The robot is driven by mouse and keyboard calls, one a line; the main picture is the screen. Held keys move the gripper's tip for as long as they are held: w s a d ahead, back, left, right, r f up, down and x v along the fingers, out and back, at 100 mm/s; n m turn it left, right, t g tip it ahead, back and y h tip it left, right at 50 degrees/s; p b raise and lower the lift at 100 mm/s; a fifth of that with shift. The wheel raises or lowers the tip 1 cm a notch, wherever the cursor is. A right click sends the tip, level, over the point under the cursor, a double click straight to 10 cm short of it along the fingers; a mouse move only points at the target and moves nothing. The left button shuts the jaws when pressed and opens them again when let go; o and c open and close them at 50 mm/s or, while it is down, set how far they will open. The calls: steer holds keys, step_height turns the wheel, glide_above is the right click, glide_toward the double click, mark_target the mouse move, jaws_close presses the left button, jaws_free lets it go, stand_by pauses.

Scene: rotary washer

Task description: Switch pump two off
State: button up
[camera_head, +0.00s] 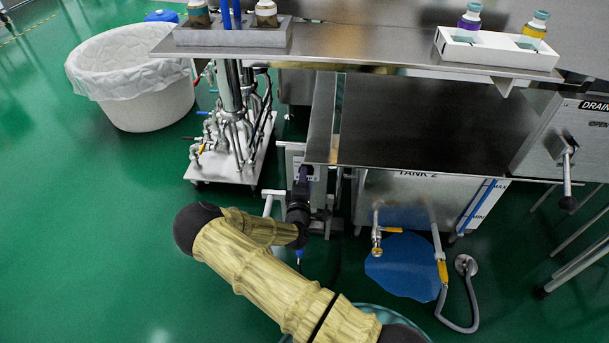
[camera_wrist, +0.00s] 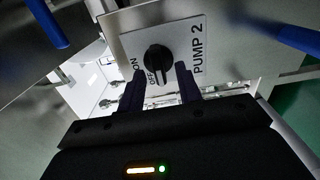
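The pump 2 switch is a black rotary knob (camera_wrist: 157,59) on a white panel (camera_wrist: 190,38) marked ON, OFF and PUMP 2. The panel appears turned sideways in the wrist view. My gripper (camera_wrist: 160,83) has its two dark fingers apart, with the knob just beyond and between their tips. I see nothing held between them, and I cannot tell whether a finger touches the knob. Which mark the knob points to is not clear. In the head view my gripper (camera_head: 303,180) reaches the panel under the steel table edge, and the knob is hidden there.
A steel table (camera_head: 420,120) overhangs the panel area, with tank 2 (camera_head: 400,190) to the right. A pipe cart (camera_head: 235,150) and a white lined bin (camera_head: 140,85) stand to the left. A grey hose (camera_head: 460,325) and blue puddle-like patch (camera_head: 405,265) lie on the floor. The left floor is clear.

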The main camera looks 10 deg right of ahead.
steer(key=p+v, duration=0.3)
steer(key=v, duration=1.2)
steer(key=shift+s, duration=0.35)
steer(key=shift+a, duration=0.1)
